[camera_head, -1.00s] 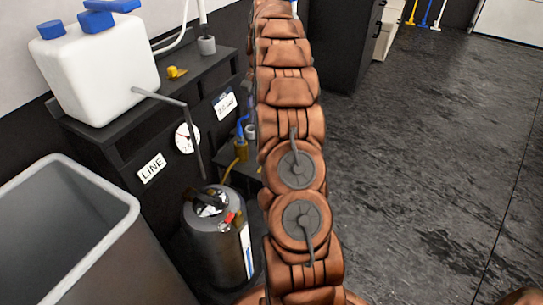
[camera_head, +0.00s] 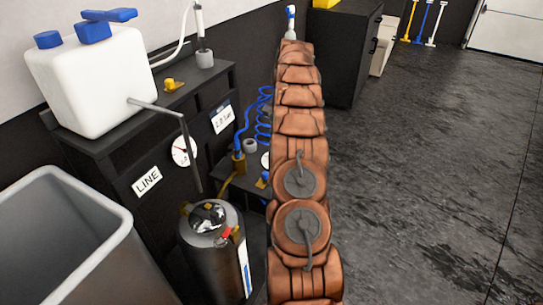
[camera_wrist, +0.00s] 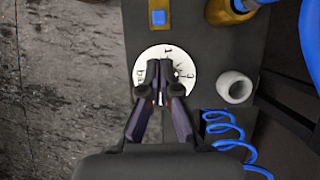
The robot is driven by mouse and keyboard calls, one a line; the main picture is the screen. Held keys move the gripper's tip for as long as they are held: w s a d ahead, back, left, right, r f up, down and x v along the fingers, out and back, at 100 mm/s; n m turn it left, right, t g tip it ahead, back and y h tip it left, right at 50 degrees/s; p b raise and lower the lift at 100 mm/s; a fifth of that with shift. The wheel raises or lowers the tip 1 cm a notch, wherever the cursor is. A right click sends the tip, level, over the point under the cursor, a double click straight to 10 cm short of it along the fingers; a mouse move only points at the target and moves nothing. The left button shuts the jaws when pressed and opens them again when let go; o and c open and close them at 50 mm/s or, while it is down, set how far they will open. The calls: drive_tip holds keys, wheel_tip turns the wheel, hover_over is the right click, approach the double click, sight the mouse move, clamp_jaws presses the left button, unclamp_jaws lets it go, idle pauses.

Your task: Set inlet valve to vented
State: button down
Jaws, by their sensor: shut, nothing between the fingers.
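In the wrist view my gripper (camera_wrist: 161,97) is shut and empty, its fingertips over a white round dial (camera_wrist: 150,57) with dark letters. The fingers cover the dial's middle, so its pointer or knob is hidden, and I cannot tell whether they touch it. I cannot tell which part is the inlet valve or how it is set. The dial's edge also shows in the head view (camera_head: 265,160), left of my arm, where my gripper is hidden.
A blue coiled hose (camera_wrist: 228,130) and a white ring (camera_wrist: 235,87) lie close right of the dial. A brass fitting with blue hose (camera_wrist: 232,10) is farther up. In the head view a dark pressure tank (camera_head: 212,250) and grey bin (camera_head: 120,235) stand left; floor at right is clear.

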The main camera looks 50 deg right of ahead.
sight(265, 176)
drive_tip(key=shift+x, duration=4.85)
drive_tip(key=shift+s+a, duration=0.1)
drive_tip(key=shift+a, duration=0.05)
